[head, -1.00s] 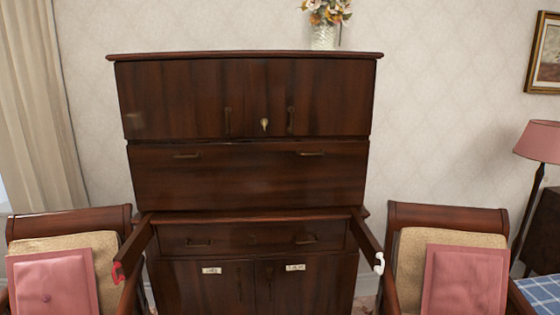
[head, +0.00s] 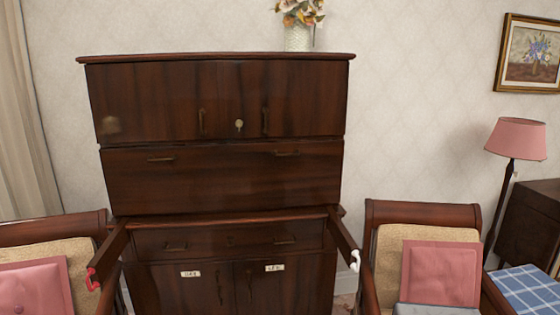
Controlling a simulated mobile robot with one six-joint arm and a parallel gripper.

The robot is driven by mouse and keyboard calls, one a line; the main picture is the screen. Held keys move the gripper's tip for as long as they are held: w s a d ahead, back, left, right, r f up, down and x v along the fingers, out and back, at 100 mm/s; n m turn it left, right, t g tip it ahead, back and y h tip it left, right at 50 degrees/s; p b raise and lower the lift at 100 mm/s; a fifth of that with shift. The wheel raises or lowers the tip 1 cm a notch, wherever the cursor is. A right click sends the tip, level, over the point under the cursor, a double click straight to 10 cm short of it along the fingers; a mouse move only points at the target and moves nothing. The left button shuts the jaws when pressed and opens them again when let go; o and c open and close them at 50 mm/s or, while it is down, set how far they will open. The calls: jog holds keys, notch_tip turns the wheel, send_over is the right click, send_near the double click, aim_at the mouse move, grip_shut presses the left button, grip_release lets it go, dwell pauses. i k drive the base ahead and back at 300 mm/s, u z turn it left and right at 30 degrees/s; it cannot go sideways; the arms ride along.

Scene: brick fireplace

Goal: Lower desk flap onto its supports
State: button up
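A dark wooden desk cabinet stands against the wall. Its desk flap (head: 222,178) is upright and closed, a wide panel with two handles (head: 160,159) near its top edge. Two support arms stick out from the cabinet below the flap. The left support (head: 110,247) has a red piece (head: 92,280) at its end, and the right support (head: 342,232) has a white piece (head: 355,261) at its end. My gripper is not in view.
Armchairs with pink cushions flank the cabinet, the left one (head: 50,230) and the right one (head: 425,212), close to the supports. A drawer (head: 230,240) and labelled doors (head: 190,290) lie below. A vase (head: 298,38) stands on top. A lamp (head: 516,140) stands right.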

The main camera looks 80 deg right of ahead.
aim_at(163, 180)
jog(key=z, duration=0.1)
jog(key=i, duration=0.4)
jog(key=z, duration=1.7)
jog(key=i, duration=0.7)
jog(key=u, duration=0.1)
